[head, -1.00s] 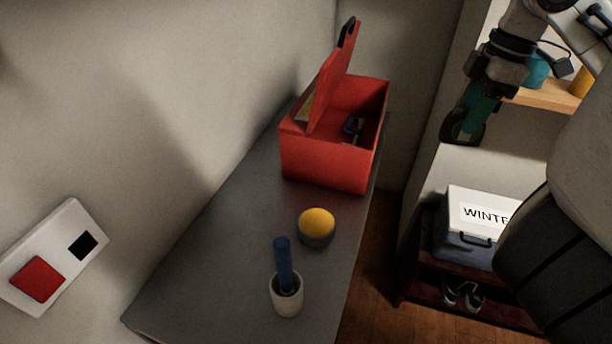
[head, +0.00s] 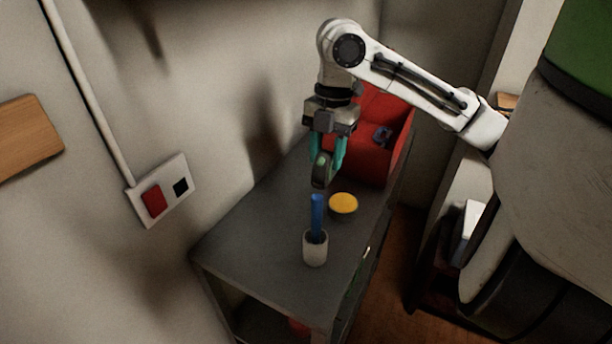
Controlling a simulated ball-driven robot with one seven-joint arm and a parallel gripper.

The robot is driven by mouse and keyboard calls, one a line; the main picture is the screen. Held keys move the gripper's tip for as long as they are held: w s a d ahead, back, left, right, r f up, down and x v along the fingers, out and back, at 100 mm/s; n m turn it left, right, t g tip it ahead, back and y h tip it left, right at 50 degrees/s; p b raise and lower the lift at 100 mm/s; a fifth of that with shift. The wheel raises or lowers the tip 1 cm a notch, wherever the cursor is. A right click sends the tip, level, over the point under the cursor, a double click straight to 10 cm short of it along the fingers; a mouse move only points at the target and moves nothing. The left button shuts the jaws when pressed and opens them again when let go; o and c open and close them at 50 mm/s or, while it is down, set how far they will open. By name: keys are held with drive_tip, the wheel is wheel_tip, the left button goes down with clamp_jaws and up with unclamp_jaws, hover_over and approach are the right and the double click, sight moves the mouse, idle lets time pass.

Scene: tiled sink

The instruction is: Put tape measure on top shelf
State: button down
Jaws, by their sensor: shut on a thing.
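My gripper (head: 325,158) hangs from the white arm, pointing down, above the grey table. Its teal fingers are shut on a small dark rounded thing with a green patch, which looks like the tape measure (head: 320,173). The tape measure is held in the air, just above the blue stick in the cup as seen here; the exact height is hard to judge. A wooden board (head: 28,138) shows at the left edge against the wall, and a bit of wooden shelf (head: 507,102) shows at the right; I cannot tell which is the top shelf.
On the grey table (head: 262,240) stand a pale cup (head: 315,252) with a blue stick (head: 317,215), a yellow-topped round thing (head: 343,203) and an open red toolbox (head: 375,150), partly behind my arm. A white switch plate (head: 162,190) and a pipe (head: 90,95) are on the wall.

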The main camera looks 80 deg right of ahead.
drive_tip(key=shift+w+d+f+p, duration=0.5)
drive_tip(key=shift+w+d+f, duration=0.6)
drive_tip(key=shift+w+f, duration=0.9)
drive_tip(key=shift+w+d+f+p, duration=0.5)
drive_tip(key=shift+w+d+f, duration=0.55)
drive_tip(key=shift+w+f, duration=0.9)
drive_tip(key=shift+w+d+f+p, duration=0.5)
drive_tip(key=shift+w+d+f, duration=0.6)
drive_tip(key=shift+w+f, duration=0.85)
drive_tip(key=shift+s+f, duration=0.35)
drive_tip(key=shift+f, duration=0.15)
drive_tip(key=c, duration=0.6)
unclamp_jaws()
drive_tip(key=shift+c, duration=0.2)
wheel_tip(320, 180, up, 12)
drive_tip(key=d+b, duration=0.1)
drive_tip(key=shift+s+d+b, duration=0.2)
drive_tip(key=shift+d+b, duration=0.15)
drive_tip(key=shift+b, duration=0.05)
